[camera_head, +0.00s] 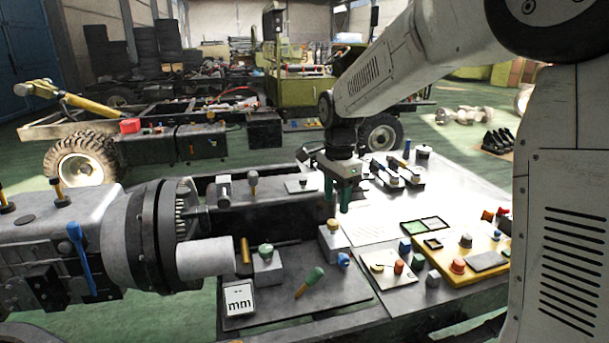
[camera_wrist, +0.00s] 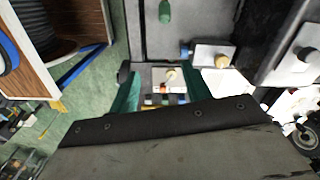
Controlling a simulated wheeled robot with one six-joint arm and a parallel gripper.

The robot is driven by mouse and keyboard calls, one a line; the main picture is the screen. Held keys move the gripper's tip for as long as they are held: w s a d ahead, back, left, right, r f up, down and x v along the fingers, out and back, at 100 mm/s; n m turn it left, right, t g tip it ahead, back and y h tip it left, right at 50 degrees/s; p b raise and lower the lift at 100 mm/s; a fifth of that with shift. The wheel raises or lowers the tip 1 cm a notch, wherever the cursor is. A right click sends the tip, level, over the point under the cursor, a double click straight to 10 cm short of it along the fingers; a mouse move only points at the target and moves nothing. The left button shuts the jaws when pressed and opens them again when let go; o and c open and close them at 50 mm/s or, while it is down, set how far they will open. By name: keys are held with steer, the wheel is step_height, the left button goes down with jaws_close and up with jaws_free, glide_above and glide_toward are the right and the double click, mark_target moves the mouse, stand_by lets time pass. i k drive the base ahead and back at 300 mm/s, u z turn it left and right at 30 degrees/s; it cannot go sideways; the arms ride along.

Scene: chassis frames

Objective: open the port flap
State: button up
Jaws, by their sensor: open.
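My gripper (camera_head: 338,204) hangs above the workbench in the head view, its green fingers pointing down, apart and empty. I cannot tell for sure which part is the port flap. In the head view, a grey block with a tan knob (camera_head: 332,239) stands on a dark plate below and in front of my gripper, with a small blue part (camera_head: 343,259) beside it. My gripper touches neither.
A green-handled tool (camera_head: 311,281), a green-knobbed block (camera_head: 266,262) and an "mm" card (camera_head: 239,299) are on the dark plate. A yellow panel with buttons (camera_head: 462,262) lies to the right. A large cylindrical grey machine (camera_head: 125,240) stands left. The white bench top (camera_head: 450,190) has clear space.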

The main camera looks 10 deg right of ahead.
mark_target(303, 184)
steer(key=i, duration=1)
